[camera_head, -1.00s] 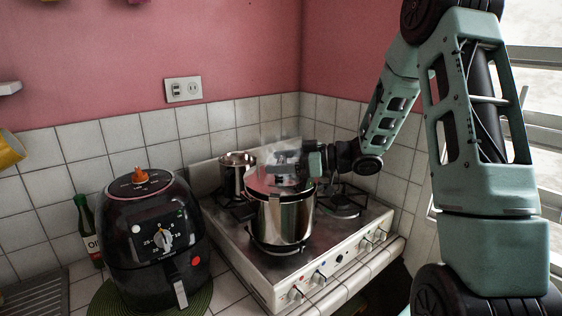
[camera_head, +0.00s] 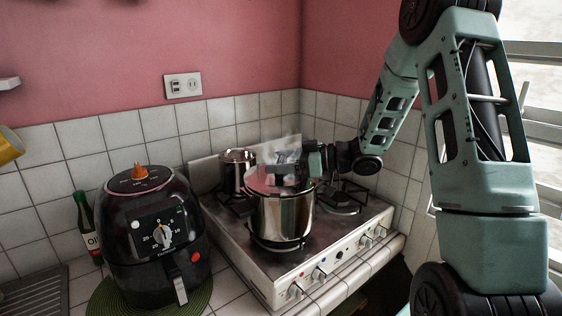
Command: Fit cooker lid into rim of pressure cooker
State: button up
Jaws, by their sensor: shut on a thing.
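The pressure cooker (camera_head: 282,219) is a shiny steel pot standing upright on a front burner of the stove. The cooker lid (camera_head: 262,182) is at the pot's mouth, its surface reflecting the pink wall. My gripper (camera_head: 285,172) reaches in from the right, just above the pot, and is shut on the lid's top part. The fingers and the grip point are small and partly blurred by a pale haze. I cannot tell whether the lid sits inside the rim or just over it.
The white stove (camera_head: 262,285) has knobs along its front. A smaller steel pot (camera_head: 237,172) stands behind left. A black air fryer (camera_head: 155,238) and a green bottle (camera_head: 86,225) stand left. The right rear burner (camera_head: 342,197) is free. Tiled walls close the back.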

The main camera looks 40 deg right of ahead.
jog(key=shift+f, duration=0.35)
jog(key=o, duration=1.3)
jog(key=shift+o, duration=0.2)
jog(key=shift+s+d, duration=0.1)
jog(key=b+v, duration=0.4)
jog(key=v, duration=1.3)
jog(key=shift+b, duration=0.3)
jog(key=shift+d+f, duration=0.1)
